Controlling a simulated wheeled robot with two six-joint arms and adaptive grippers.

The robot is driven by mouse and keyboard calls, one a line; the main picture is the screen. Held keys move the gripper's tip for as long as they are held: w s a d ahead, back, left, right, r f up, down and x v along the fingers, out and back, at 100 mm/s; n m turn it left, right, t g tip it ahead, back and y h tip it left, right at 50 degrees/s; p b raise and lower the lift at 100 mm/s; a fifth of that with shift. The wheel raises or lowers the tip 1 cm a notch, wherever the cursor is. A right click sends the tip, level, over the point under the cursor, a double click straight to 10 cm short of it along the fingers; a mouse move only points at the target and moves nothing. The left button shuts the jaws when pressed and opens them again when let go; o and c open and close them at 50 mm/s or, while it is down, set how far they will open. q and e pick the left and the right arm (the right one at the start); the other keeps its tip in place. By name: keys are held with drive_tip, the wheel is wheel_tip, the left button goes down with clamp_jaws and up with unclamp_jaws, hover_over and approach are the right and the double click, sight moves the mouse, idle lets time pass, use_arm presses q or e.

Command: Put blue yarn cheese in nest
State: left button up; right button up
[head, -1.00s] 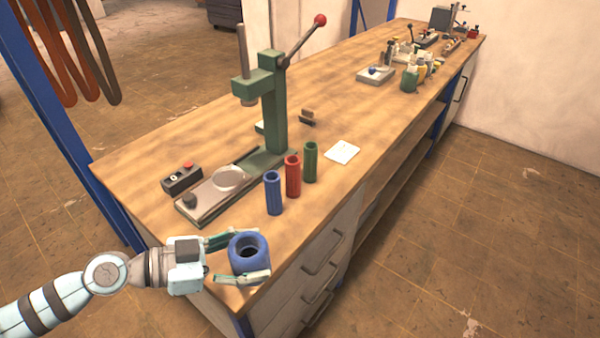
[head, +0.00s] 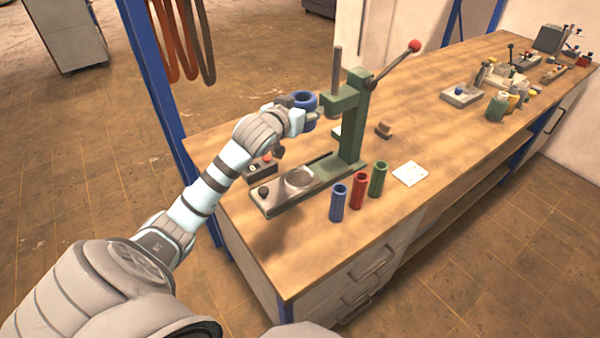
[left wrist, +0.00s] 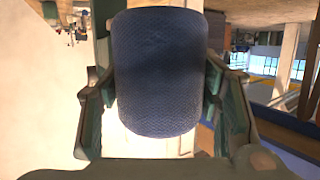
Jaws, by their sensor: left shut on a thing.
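The blue yarn cheese (head: 306,98) is a short, thick cylinder with a hole through it. My left gripper (head: 303,113) is shut on it and holds it in the air, left of the press column. In the left wrist view the cheese (left wrist: 157,70) sits between the two green fingers, its woven side toward the camera. The nest appears to be the pale round recess (head: 299,179) on the base plate of the green press (head: 352,125); it looks empty. The cheese is above and apart from it. My right gripper is not in view.
Blue (head: 338,203), red (head: 358,190) and green (head: 378,179) tubes stand right of the press base. A control box with a red button (head: 261,168) sits left of it. A white card (head: 410,174) lies on the wooden bench (head: 330,255), whose front corner is clear.

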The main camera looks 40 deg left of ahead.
use_arm(q)
drive_tip(key=shift+y, duration=0.3)
drive_tip(key=f+b, duration=0.1)
drive_tip(key=f, duration=0.5)
drive_tip(key=f+b, duration=0.1)
drive_tip(key=f, duration=0.6)
drive_tip(key=f+b, duration=0.2)
drive_tip(key=f, duration=0.4)
drive_tip(key=shift+a+f, duration=0.35)
drive_tip(key=shift+f, duration=0.05)
drive_tip(key=o, duration=1.3)
drive_tip(key=shift+c, duration=0.2)
drive_tip(key=shift+o, duration=0.2)
drive_tip(key=shift+r, duration=0.1)
drive_tip(key=shift+s, duration=0.2)
drive_tip(key=p+v, duration=0.2)
drive_tip(key=v, duration=0.9)
drive_tip(key=shift+s+d+r, duration=0.15)
drive_tip(key=shift+s+r, duration=0.1)
drive_tip(key=shift+r, duration=0.05)
